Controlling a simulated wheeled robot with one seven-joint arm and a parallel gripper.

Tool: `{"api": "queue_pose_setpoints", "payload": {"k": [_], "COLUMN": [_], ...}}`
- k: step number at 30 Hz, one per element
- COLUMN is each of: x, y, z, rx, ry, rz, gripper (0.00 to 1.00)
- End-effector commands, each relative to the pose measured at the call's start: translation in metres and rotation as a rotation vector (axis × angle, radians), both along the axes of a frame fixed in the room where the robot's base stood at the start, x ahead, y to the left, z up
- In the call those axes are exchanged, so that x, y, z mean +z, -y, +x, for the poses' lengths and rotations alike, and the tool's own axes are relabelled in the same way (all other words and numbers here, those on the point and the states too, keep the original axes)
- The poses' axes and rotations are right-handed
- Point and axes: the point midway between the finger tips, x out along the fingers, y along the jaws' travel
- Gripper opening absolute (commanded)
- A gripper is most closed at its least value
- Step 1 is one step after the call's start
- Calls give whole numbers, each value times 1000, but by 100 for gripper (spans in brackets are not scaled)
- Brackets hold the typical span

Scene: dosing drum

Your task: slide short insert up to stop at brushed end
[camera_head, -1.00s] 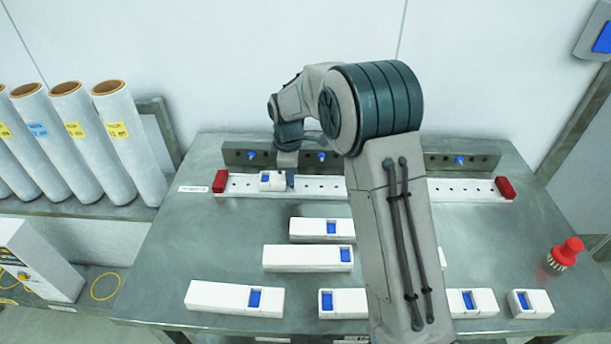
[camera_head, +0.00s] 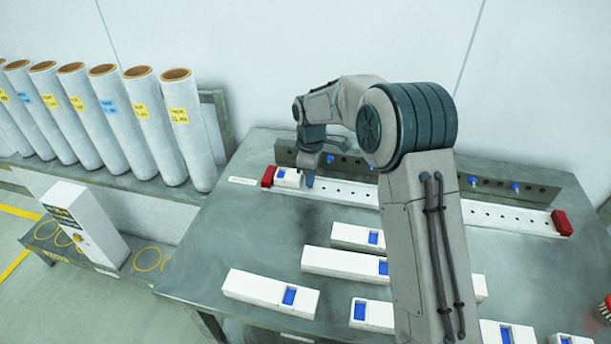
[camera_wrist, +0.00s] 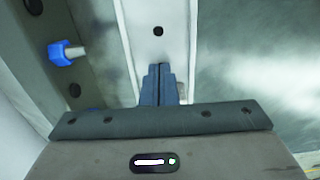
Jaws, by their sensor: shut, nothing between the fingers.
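The short white insert (camera_head: 289,178) with a blue window lies in the long white rail (camera_head: 345,192), at the rail's left end. Its left end appears to meet the left red stop (camera_head: 268,176); a tiny gap cannot be ruled out. My gripper (camera_head: 310,181) is shut and empty, pointing down at the rail just right of the insert. I cannot tell whether its fingers touch the insert. In the wrist view, the shut fingertips (camera_wrist: 160,72) are over the rail (camera_wrist: 157,18); the insert does not show there.
A grey upright bar with blue pins (camera_head: 494,184) runs behind the rail. Another red stop (camera_head: 562,223) closes the right end. Several white inserts, including one (camera_head: 271,292), lie on the table in front. White rolls (camera_head: 185,135) stand at left. My arm hides part of the rail.

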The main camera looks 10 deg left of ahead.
Motion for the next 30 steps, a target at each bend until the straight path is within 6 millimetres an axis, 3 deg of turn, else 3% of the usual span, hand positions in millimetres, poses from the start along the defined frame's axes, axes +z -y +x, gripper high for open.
{"api": "queue_pose_setpoints", "payload": {"k": [4,9,15,19,26,30], "x": [4,47,83,96,102,114], "y": [26,21,22,22,23,40], "z": [-2,-2,-2,-2,-3,-15], "rx": [1,6,6,6,2,-78], "ry": [2,4,2,1,1,19], "rz": [1,2,1,0,-1,-4], "gripper": [0,0,0,0,0,0]}}
